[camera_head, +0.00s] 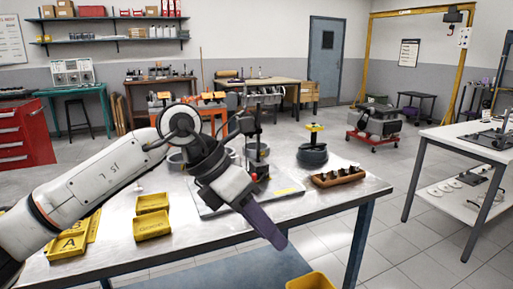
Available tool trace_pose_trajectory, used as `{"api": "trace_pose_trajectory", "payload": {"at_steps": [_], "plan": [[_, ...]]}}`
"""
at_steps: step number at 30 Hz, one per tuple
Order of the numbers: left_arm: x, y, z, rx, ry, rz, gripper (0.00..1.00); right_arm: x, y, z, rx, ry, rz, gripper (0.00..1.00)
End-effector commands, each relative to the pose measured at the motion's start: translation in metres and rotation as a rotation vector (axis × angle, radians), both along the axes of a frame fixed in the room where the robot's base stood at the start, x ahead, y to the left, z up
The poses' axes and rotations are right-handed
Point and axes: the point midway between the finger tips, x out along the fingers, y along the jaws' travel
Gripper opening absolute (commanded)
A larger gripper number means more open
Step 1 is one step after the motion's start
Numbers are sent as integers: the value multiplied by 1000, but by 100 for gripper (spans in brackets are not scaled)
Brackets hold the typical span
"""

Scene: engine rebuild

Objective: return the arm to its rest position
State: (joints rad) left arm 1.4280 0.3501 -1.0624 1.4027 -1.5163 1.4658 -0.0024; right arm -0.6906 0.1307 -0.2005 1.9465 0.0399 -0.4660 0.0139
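My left arm comes in from the left over the near metal workbench (325,199). Its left gripper (264,228) points down and to the right, near the bench's front edge. A long dark purple piece shows at its end, seen edge-on. I cannot tell whether this is the fingers alone, or whether they are open or shut. My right gripper is not in view. My forearm and wrist hide part of the bench behind them.
Yellow bins (151,224) stand on the bench at left. A wooden block with dark parts (338,177) and a dark round part with a yellow top (312,155) are at right. A fixture with a post stands behind my wrist. A yellow bin (311,281) is below the bench's front edge.

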Motion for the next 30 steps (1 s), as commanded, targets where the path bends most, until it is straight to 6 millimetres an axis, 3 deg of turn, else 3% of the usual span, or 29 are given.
{"api": "trace_pose_trajectory", "payload": {"at_steps": [8,12,16,20,23,26,30], "plan": [[-50,-67,-16,-372,234,-31,32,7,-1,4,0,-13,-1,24],[-76,-98,-8,-679,441,26,32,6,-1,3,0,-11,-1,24],[-78,-104,8,-999,675,168,32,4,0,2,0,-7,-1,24],[-58,-85,8,-1286,908,390,32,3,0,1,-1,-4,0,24],[-36,-55,-13,-1474,1081,611,32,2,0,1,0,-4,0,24],[-17,-17,-54,-1629,1247,875,32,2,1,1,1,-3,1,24],[-13,41,-140,-1773,1457,1300,32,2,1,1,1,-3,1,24]]}}
